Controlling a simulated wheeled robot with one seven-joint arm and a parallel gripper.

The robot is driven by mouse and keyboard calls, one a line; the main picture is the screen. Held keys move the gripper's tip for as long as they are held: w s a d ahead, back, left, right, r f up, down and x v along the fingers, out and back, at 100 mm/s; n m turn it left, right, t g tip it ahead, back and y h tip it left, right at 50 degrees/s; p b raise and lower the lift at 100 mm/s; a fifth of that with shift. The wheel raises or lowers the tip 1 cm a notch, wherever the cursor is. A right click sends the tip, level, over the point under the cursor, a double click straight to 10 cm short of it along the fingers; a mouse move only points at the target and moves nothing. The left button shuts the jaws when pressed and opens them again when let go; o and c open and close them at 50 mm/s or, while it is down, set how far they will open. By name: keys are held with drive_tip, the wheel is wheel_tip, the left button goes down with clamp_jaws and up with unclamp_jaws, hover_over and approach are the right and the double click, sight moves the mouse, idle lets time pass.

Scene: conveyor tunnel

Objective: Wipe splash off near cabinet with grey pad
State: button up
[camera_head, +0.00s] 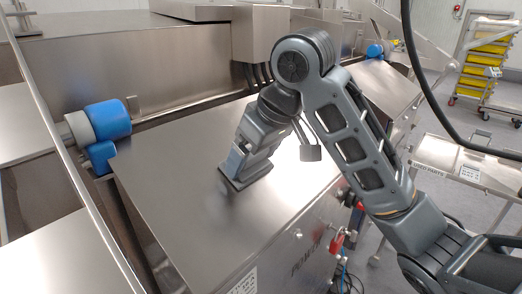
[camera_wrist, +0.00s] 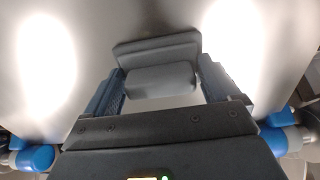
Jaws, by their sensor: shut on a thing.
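The near cabinet (camera_head: 180,180) has a broad, shiny steel top and fills the middle of the head view. My gripper (camera_head: 241,163) points down over the middle of that top. It is shut on the grey pad (camera_head: 247,178), whose flat base appears to rest on the steel. In the wrist view the grey pad (camera_wrist: 155,46) shows a flat plate and a rounded grip, with the blue-lined fingers of my gripper (camera_wrist: 160,78) on either side of the grip. I make out no splash on the visible steel; bright reflections and my arm cover part of the top.
Blue-capped rollers (camera_head: 108,118) stand at the top's left corner. A steel housing (camera_head: 262,45) rises behind. Red fittings (camera_head: 337,243) are on the cabinet's front. A used-parts table (camera_head: 465,165) stands at right, with a rack of yellow trays (camera_head: 488,58) beyond. A black cable hangs at upper right.

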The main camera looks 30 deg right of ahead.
drive_tip(key=shift+s+a, duration=0.15)
drive_tip(key=shift+a, duration=0.4)
drive_tip(key=shift+w+d+r, duration=0.1)
drive_tip(key=shift+w+d, duration=0.3)
drive_tip(key=shift+d, duration=0.85)
drive_tip(key=shift+w+d+f, duration=0.1)
drive_tip(key=shift+w+d, duration=0.3)
drive_tip(key=shift+d, duration=0.8)
drive_tip(key=shift+w+d+r, duration=0.1)
drive_tip(key=shift+w+d, duration=0.3)
drive_tip(key=shift+d, duration=0.85)
drive_tip(key=shift+w+d, duration=0.4)
drive_tip(key=shift+d, duration=0.8)
drive_tip(key=shift+w+d, duration=0.45)
drive_tip(key=shift+d, duration=0.75)
drive_tip(key=shift+w+d, duration=0.4)
drive_tip(key=shift+d, duration=0.8)
drive_tip(key=shift+f, duration=0.2)
drive_tip(key=shift+a, duration=0.1)
drive_tip(key=shift+s+a+r, duration=0.1)
drive_tip(key=shift+s+a, duration=0.3)
drive_tip(key=shift+a, duration=0.8)
drive_tip(key=shift+s+a+r, duration=0.1)
drive_tip(key=shift+s+a, duration=0.35)
drive_tip(key=shift+a, duration=0.75)
drive_tip(key=shift+s+a, duration=0.4)
drive_tip(key=shift+a, duration=0.8)
drive_tip(key=shift+a, duration=0.1)
